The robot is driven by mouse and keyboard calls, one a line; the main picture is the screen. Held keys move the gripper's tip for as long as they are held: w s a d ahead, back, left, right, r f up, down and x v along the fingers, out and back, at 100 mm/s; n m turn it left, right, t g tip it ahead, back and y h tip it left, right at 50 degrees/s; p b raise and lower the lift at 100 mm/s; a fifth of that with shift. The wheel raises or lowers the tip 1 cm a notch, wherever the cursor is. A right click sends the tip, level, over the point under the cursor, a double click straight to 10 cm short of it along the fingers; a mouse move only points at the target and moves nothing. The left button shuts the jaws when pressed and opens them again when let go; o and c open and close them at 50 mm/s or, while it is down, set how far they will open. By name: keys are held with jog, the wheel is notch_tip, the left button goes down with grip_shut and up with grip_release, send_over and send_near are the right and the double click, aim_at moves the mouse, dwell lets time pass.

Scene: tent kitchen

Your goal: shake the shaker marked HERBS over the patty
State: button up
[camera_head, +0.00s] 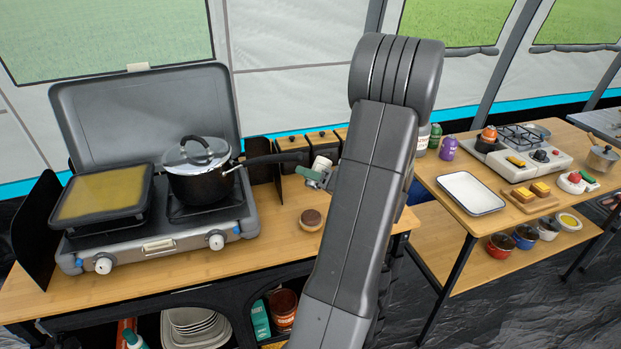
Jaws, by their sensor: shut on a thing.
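The patty (312,216) is a small dark-brown disc on a paler round base, lying on the wooden table right of the stove. My gripper (318,177) is above and slightly behind it in the picture, partly hidden by my large grey arm. It is shut on a small whitish shaker (322,163), which is apart from the patty. The shaker's marking is too small to read, and I cannot tell its exact tilt.
A camping stove (160,245) with a griddle (103,195) and lidded black pot (197,182) stands left; the pot's handle reaches toward my gripper. Wooden boxes (291,143) stand behind. The front table edge (250,262) is clear. A second table (452,200) holds a white tray (471,193).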

jog(key=shift+r, duration=0.1)
notch_tip(320, 180, up, 4)
jog(key=shift+r+p, duration=0.25)
jog(key=shift+p, duration=0.15)
jog(key=shift+f, duration=0.2)
notch_tip(320, 180, down, 5)
jog(key=b, duration=0.6)
jog(key=shift+r, duration=0.3)
jog(key=shift+r, duration=0.1)
notch_tip(320, 180, up, 5)
jog(key=shift+f+p, duration=0.2)
jog(key=shift+p, duration=0.45)
